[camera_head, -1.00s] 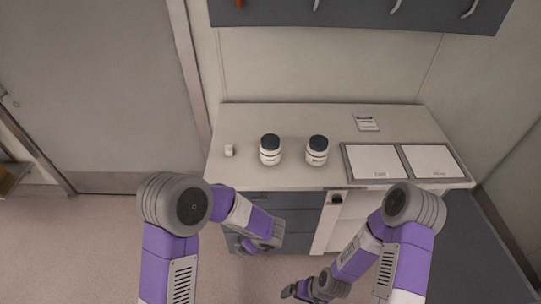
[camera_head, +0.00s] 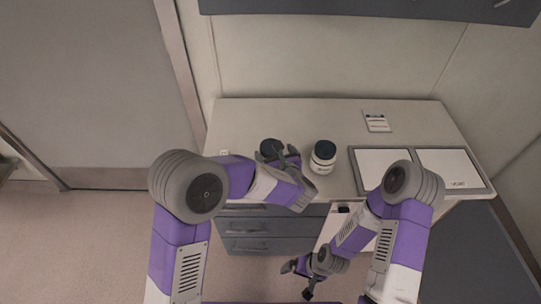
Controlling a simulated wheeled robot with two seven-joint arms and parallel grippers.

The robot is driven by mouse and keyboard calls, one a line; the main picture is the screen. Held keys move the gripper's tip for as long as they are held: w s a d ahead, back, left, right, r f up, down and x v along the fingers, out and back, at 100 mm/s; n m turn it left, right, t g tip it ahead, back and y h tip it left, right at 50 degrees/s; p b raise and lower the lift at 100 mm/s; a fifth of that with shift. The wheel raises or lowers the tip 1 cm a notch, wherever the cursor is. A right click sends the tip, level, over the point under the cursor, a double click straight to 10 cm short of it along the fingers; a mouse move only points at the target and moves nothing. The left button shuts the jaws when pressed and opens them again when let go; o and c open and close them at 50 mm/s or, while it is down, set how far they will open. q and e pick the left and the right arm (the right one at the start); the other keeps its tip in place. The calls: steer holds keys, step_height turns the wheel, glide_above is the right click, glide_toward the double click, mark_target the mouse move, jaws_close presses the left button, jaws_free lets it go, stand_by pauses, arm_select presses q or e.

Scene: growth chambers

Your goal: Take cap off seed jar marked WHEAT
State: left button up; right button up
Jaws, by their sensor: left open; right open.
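Two white seed jars with dark caps stand upright on the bench; I cannot read their labels. The right jar (camera_head: 322,162) is in full view with its cap (camera_head: 325,149) on. The left jar's cap (camera_head: 270,145) shows just beyond my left gripper (camera_head: 277,154), while that jar's body is mostly hidden by the gripper. My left gripper is open, with its fingers close to this cap; I cannot tell whether they touch it. My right gripper (camera_head: 296,281) is open and empty, low in front of the bench.
A small white item (camera_head: 224,153) sits at the left.

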mark_target(269, 146)
arm_select(q)
steer(key=x, duration=0.5)
steer(key=shift+w+a+r+b, duration=0.1)
steer(key=shift+a+r+b, duration=0.2)
steer(key=shift+a+b, duration=0.05)
steer(key=c, duration=1.1)
